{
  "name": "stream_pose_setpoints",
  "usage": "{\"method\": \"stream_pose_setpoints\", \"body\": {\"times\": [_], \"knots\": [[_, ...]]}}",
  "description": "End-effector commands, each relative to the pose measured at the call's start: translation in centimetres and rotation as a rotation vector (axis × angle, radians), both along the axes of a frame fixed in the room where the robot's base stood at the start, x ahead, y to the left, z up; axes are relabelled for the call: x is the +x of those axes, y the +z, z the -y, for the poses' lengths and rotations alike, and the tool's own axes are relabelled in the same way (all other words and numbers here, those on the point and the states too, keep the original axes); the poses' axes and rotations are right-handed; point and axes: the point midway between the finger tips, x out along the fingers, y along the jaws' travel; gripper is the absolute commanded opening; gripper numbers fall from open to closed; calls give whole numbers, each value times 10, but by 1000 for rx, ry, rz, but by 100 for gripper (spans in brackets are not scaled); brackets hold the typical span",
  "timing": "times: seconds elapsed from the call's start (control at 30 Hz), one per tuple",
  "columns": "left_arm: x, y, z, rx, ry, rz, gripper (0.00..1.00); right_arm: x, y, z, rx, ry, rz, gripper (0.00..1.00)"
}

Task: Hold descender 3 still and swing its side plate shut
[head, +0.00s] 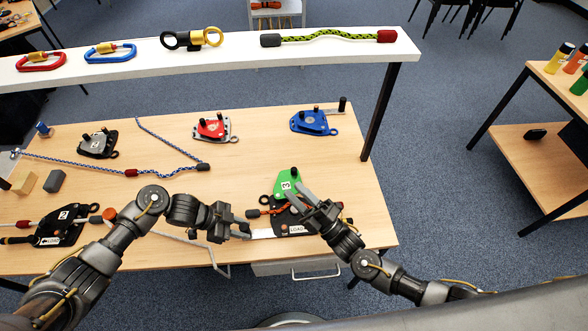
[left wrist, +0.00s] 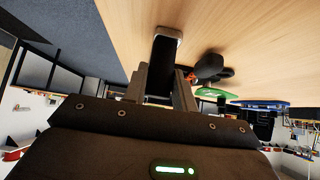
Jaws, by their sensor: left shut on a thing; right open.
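Descender 3 lies at the front right of the table in the head view. Its green side plate (head: 285,183), marked 3, is swung out away from the black body (head: 287,221) with the LOAD label. My left gripper (head: 248,228) is left of the body, shut on a dark bar with a pale end (left wrist: 166,45); how the bar joins the descender is unclear. My right gripper (head: 297,197) is open over the descender's right side, its fingers beside the green plate and partly hiding it. Contact cannot be told.
Red (head: 212,128), blue (head: 314,121) and grey (head: 98,143) descenders lie further back. Descender 2 (head: 62,224) is at the left. A blue rope (head: 100,167) crosses the left half. A raised white shelf (head: 230,55) spans the back.

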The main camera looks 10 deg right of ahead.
Motion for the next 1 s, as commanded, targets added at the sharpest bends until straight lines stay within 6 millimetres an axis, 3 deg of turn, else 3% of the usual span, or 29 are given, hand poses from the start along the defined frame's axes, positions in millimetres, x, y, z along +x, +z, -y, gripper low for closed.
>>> {"method": "stream_pose_setpoints", "body": {"times": [0.13,0.23,0.5,0.7,1.0], "knots": [[1,0,0,-1,1,1,9,29,-30,-4,-413,-42,166,43],[1,0,0,-1,1,1,9,51,-50,3,-710,-65,322,43],[0,0,0,-1,0,1,9,104,-93,56,-1381,-61,742,43],[0,0,0,-1,0,1,9,123,-105,89,-1619,-33,909,43],[0,0,1,-2,0,1,9,129,-109,93,-1669,-24,949,43]]}}
